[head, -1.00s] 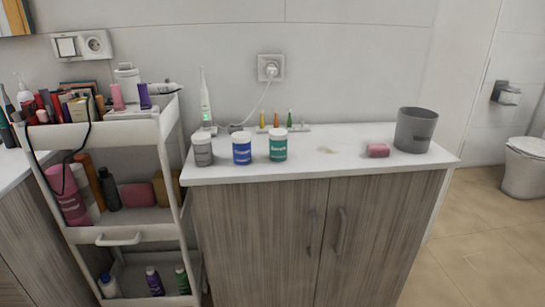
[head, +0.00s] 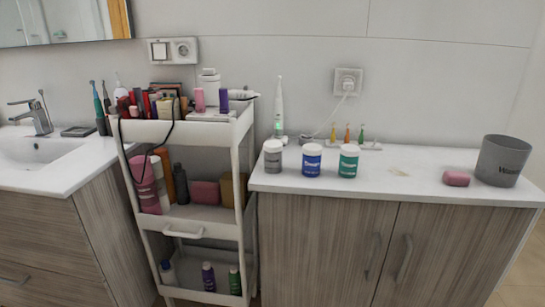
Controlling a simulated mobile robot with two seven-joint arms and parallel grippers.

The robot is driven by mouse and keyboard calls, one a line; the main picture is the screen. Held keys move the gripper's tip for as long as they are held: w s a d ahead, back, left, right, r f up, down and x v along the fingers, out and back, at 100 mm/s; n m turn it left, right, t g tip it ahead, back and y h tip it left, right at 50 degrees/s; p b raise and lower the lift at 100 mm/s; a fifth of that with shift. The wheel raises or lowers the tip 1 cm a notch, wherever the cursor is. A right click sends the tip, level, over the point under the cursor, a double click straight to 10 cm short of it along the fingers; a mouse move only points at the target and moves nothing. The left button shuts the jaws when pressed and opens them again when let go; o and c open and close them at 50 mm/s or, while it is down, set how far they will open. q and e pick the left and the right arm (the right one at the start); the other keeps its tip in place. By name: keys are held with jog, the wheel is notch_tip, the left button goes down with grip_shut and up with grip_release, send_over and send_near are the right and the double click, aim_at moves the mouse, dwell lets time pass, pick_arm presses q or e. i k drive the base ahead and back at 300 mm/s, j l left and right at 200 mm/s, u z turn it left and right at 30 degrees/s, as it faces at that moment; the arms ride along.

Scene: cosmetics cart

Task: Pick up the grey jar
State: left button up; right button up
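The grey jar (head: 273,157) with a white lid stands upright on the white countertop (head: 415,187), near its left end. A blue jar (head: 311,160) and a green jar (head: 348,161), both with white lids, stand in a row to its right, apart from it. Neither of my grippers shows in the head view.
A white cart (head: 188,232) loaded with cosmetics stands just left of the counter. An electric toothbrush (head: 280,108) on its charger is behind the grey jar. A pink soap bar (head: 456,178) and a grey bin (head: 502,160) are at the right. A sink (head: 40,150) is far left.

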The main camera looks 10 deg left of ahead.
aim_at(274, 149)
jog(key=i+j, duration=0.1)
jog(key=j, duration=0.25)
jog(key=i+j, duration=0.1)
jog(key=j, duration=0.25)
jog(key=i+j, duration=0.15)
jog(key=j, duration=0.2)
jog(key=i+j+z, duration=0.1)
jog(key=j, duration=0.25)
